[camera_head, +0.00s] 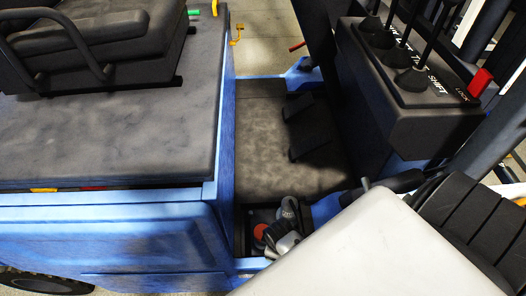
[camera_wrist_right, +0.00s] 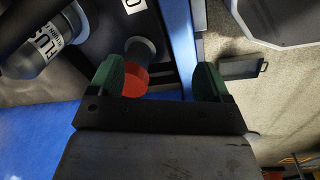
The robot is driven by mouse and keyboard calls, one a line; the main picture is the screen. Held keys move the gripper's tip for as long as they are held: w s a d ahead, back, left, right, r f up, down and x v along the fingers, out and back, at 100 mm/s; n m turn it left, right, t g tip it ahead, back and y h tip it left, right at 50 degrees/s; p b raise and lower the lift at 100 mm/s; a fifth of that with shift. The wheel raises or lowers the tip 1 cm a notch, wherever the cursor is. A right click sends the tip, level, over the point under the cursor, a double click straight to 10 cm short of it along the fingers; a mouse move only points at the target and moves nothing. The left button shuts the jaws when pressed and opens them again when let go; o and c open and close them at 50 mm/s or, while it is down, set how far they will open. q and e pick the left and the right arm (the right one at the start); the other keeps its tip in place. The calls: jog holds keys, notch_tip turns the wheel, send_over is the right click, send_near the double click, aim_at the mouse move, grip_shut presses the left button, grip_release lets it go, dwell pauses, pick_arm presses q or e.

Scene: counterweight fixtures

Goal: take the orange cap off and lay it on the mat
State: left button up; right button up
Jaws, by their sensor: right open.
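The orange cap (camera_wrist_right: 135,81) shows at the end of a grey cylindrical neck (camera_wrist_right: 141,50) in the right wrist view. In the head view the cap (camera_head: 259,231) is a small round spot in a recess at the step's front edge. My right gripper (camera_wrist_right: 157,74) is open, its two green fingertips on either side of the cap. The cap lies nearer the left fingertip; I cannot tell whether they touch. The grey mat (camera_head: 262,145) covers the blue vehicle's floor behind the recess. Its surface is bare apart from the pedals' side. My left gripper is not in view.
A grey labelled canister (camera_wrist_right: 50,48) stands beside the cap. Two black pedals (camera_head: 305,138) rise at the mat's right. A lever console (camera_head: 415,85) with a red lock tab (camera_head: 480,82) overhangs the right. The seat deck (camera_head: 110,130) borders the left.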

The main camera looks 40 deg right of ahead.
aim_at(262, 231)
jog(key=w+r+n, duration=0.1)
jog(key=w+r, duration=0.1)
jog(key=w+r+n+p, duration=0.1)
jog(key=w+r+n, duration=0.1)
jog(key=w, duration=0.1)
jog(key=w+r+n+g+p, duration=0.1)
jog(key=w, duration=0.1)
jog(key=shift+w+r+n, duration=0.25)
jog(key=shift+r+n, duration=0.15)
jog(key=shift+w+d+r+n+y, duration=0.1)
jog(key=shift+w+r+n+y, duration=0.05)
jog(key=shift+w+n+y, duration=0.15)
jog(key=shift+w, duration=0.1)
jog(key=shift+f+b, duration=0.45)
notch_tip(262, 231, down, 5)
jog(key=b, duration=0.5)
jog(key=shift+f+b, duration=1.4)
jog(key=shift+f, duration=0.6)
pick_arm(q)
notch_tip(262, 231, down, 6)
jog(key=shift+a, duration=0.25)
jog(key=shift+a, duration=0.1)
